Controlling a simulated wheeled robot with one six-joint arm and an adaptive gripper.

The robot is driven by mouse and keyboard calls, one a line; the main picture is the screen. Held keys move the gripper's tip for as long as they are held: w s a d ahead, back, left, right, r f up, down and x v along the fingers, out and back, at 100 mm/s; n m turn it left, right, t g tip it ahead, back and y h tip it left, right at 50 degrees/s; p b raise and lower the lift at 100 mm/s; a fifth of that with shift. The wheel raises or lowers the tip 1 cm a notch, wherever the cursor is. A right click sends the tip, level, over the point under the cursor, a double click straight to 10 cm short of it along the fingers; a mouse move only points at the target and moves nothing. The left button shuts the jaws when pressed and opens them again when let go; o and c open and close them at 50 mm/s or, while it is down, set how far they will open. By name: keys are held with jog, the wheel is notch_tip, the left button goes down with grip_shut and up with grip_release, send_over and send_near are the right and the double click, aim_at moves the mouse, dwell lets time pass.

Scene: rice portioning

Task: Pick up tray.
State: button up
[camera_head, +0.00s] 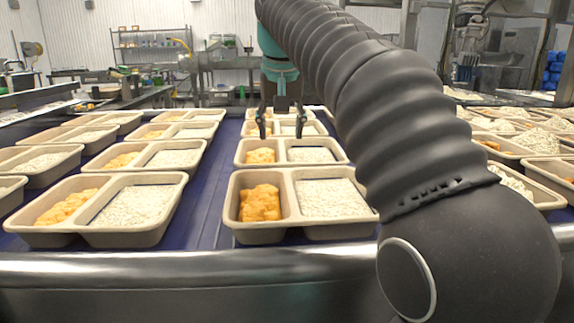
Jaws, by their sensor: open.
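Beige two-compartment trays stand in rows on a dark blue belt (213,210), each with orange food on the left and white rice on the right. The nearest tray (275,232) in the middle row is close to the belt's front edge. A second tray (241,153) stands behind it, and a third tray (321,131) behind that. My gripper (281,131) points down with its two fingers apart, at about the third tray. No tray is lifted. I cannot tell whether the fingertips touch that tray or hang above it.
Another row of trays (120,238) runs on the left, with more beyond it. Trays heaped with rice (546,170) stand on the right, partly hidden by my arm. A metal rail (180,268) crosses the front. Narrow belt gaps separate the rows.

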aim_at(282, 151)
jog(key=shift+d+b+x, duration=0.2)
jog(key=shift+b+x, duration=0.65)
jog(key=shift+x, duration=3.05)
jog(key=shift+w, duration=0.1)
grip_shut()
